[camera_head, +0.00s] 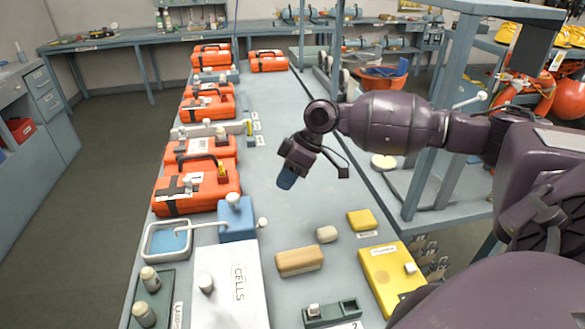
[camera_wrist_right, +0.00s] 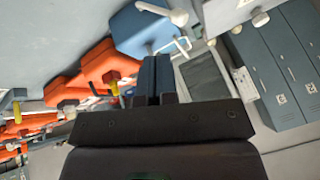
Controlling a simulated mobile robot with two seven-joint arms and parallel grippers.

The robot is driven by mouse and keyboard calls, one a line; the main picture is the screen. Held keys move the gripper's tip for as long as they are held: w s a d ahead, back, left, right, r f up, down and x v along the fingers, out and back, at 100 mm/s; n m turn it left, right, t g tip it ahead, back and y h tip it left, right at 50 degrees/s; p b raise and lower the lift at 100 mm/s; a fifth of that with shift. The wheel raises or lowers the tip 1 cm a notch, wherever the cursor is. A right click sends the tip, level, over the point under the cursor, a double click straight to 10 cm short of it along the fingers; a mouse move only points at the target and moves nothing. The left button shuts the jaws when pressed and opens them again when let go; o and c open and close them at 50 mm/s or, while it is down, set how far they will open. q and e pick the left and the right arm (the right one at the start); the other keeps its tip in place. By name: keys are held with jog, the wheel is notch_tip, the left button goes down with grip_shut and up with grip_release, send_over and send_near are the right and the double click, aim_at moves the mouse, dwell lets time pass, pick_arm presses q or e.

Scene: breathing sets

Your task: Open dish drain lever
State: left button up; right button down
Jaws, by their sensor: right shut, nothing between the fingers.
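The dish drain unit is a blue block (camera_head: 237,220) with a white round-topped lever (camera_head: 233,200) on top and a thin white spout running left over a white-rimmed dish (camera_head: 148,240) with blue inside. A small white knob (camera_head: 262,222) shows at the block's right side. My right gripper (camera_head: 287,180) hangs above the bench, right of and behind the block, apart from it. Its blue fingers are together and empty. In the right wrist view the closed fingers (camera_wrist_right: 153,78) point toward the blue block (camera_wrist_right: 140,32), with white fittings (camera_wrist_right: 165,12) at its top. My left gripper is not in view.
Orange cases (camera_head: 185,196) line the bench's left edge. A white CELLS box (camera_head: 228,285) stands in front of the block. A tan block (camera_head: 299,261), a yellow case (camera_head: 390,275) and a green tray (camera_head: 332,313) lie to the right.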

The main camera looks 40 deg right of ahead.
aim_at(262, 224)
jog(key=s+a+x, duration=0.1)
jog(key=x, duration=0.6)
jog(key=shift+s+a, duration=0.2)
